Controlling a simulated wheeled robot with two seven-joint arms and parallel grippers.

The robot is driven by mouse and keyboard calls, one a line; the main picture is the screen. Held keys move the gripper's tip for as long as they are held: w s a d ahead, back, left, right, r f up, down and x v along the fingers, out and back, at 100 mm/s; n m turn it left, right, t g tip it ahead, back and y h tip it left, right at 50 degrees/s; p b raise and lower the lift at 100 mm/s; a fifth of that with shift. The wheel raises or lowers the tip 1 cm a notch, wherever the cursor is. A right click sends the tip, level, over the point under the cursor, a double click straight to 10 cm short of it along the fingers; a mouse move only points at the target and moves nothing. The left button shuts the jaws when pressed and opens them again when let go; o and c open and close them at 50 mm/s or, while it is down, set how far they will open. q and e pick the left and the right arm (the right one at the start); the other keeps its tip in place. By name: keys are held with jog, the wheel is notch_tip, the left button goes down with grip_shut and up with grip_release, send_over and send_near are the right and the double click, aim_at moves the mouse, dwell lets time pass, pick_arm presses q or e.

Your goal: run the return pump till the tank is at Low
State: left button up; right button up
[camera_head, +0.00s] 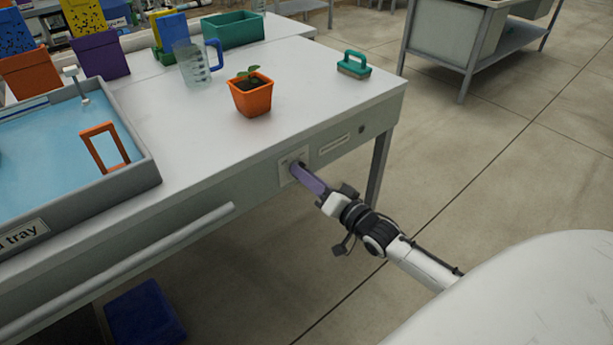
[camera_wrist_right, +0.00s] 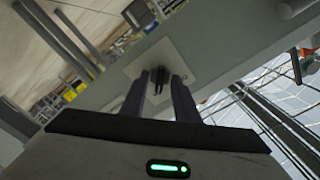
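My right gripper (camera_head: 297,165) reaches the small pale switch plate (camera_head: 284,174) on the front apron of the bench. In the right wrist view, a black knob or lever (camera_wrist_right: 160,80) on the pale plate (camera_wrist_right: 185,62) stands between the tips of my right gripper (camera_wrist_right: 160,82). The fingers are apart, with a narrow gap beside the knob; contact is not clear. The grey tray (camera_head: 150,172) at the left holds blue water (camera_head: 45,150). An orange frame (camera_head: 105,148) stands in it. No Low mark can be made out. My left gripper is not in view.
On the bench (camera_head: 200,130) are an orange pot with a seedling (camera_head: 251,98), a measuring jug (camera_head: 192,64), a green-handled brush (camera_head: 354,65) and a green bin (camera_head: 234,30). A rail (camera_head: 130,265) runs along the front. A blue box (camera_head: 145,315) sits below.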

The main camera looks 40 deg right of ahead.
jog(key=c, duration=0.6)
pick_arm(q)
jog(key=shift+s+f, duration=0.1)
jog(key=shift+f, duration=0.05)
pick_arm(e)
grip_shut()
jog(key=shift+n, duration=0.3)
pick_arm(q)
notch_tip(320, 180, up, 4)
jog(key=p, duration=0.4)
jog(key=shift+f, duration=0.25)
pick_arm(e)
jog(key=n, duration=1.7)
jog(key=shift+n, duration=0.4)
